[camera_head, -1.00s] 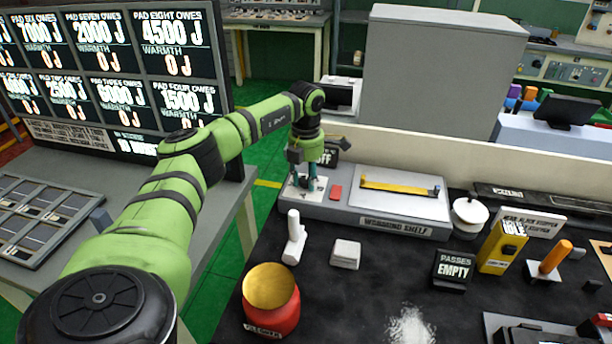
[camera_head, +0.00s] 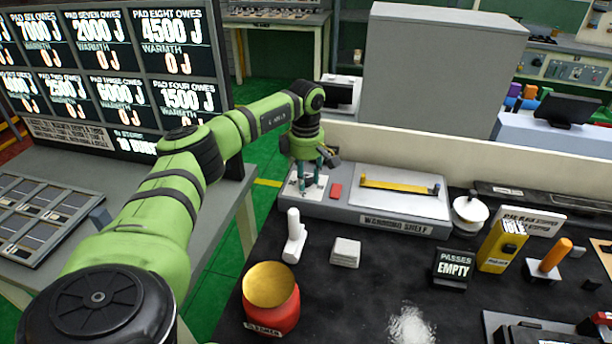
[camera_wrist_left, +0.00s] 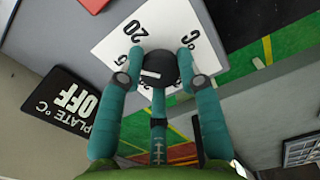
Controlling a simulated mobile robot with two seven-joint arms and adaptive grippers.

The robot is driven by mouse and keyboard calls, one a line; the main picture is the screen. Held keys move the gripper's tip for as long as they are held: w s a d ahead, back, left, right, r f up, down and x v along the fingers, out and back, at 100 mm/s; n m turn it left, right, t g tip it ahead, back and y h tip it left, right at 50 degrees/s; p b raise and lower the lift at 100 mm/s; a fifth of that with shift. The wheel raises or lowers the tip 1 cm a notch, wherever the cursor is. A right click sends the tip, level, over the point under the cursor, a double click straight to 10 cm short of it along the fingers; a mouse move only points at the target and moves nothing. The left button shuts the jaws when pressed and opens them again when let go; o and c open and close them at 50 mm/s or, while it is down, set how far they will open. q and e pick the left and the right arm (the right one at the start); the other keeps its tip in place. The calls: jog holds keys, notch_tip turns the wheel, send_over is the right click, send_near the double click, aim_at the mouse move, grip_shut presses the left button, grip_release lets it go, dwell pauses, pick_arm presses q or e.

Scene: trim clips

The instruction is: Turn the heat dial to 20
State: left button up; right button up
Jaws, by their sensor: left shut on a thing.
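The heat dial is a dark round knob (camera_wrist_left: 159,68) with a short white mark, on a white plate (camera_wrist_left: 112,48) printed with 20, °C and other figures partly covered by the fingers. In the head view my left gripper (camera_head: 312,181) points down onto the white dial plate (camera_head: 297,190) at the left end of the warming shelf (camera_head: 340,212), and hides the knob. A black sign (camera_wrist_left: 68,107) beside the plate reads "PLATE °C OFF". My right gripper is out of view.
A red square (camera_head: 336,191) and a yellow bar (camera_head: 400,186) are on the shelf, right of the dial. In front stand a white handled tool (camera_head: 294,238), a pale block (camera_head: 345,252) and a red pot (camera_head: 270,305). A low wall (camera_head: 440,155) runs behind.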

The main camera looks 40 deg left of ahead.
pick_arm(q)
jog(key=m, duration=0.3)
jog(key=shift+f+m, duration=0.1)
jog(key=shift+m, duration=2.1)
jog(key=o, duration=1.1)
jog(key=shift+o, duration=0.2)
